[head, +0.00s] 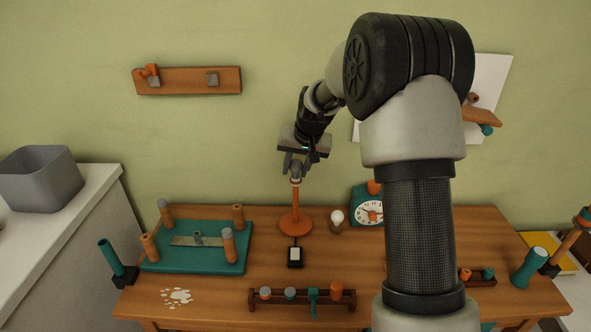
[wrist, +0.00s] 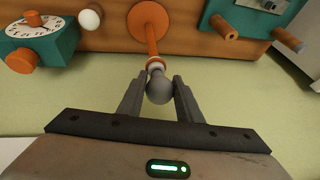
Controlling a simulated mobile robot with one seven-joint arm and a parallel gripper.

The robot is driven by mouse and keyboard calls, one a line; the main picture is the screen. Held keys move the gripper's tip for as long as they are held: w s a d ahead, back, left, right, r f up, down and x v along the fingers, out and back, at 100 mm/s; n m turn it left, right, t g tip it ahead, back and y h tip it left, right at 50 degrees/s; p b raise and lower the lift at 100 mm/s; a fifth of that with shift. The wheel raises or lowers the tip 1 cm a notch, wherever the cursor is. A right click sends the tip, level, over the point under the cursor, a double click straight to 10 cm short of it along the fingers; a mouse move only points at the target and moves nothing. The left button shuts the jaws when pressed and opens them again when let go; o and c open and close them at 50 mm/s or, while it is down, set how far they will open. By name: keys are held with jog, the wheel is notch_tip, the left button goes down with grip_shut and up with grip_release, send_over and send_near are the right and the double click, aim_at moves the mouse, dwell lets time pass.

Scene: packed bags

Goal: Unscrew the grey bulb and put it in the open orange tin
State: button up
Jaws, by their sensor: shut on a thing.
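The grey bulb (wrist: 159,90) is between the fingers of my gripper (wrist: 160,100), which is shut on it. It sits at the top of the orange lamp stand (wrist: 150,22), against a pale collar. I cannot tell whether it is still threaded in. In the head view my gripper (head: 297,168) points down over the lamp stand (head: 295,222), and the fingers partly hide the bulb. I cannot pick out an open orange tin for sure. An orange cylinder (head: 374,187) sits on top of the teal clock (head: 360,197), partly behind my arm.
A white bulb (head: 336,217) stands right of the lamp. A teal board with upright pegs (head: 205,258) lies to the left. A rack of small cylinders (head: 302,308) is at the front, and a black switch box (head: 295,258) lies before the lamp. A grey bin (head: 42,180) stands far left.

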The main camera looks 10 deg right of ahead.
jog(key=shift+d+f, duration=0.1)
jog(key=shift+d, duration=0.15)
jog(key=shift+d, duration=0.1)
jog(key=shift+w+d+n+y, duration=0.1)
jog(key=shift+n+y, duration=0.4)
jog(key=shift+n, duration=1.2)
jog(key=shift+g, duration=0.3)
jog(key=shift+w+d+n+y, duration=0.15)
jog(key=shift+n+y, duration=0.35)
jog(key=shift+n, duration=0.6)
jog(key=shift+n+g+p, duration=0.35)
jog(key=shift+n+g, duration=0.05)
jog(key=shift+n, duration=0.2)
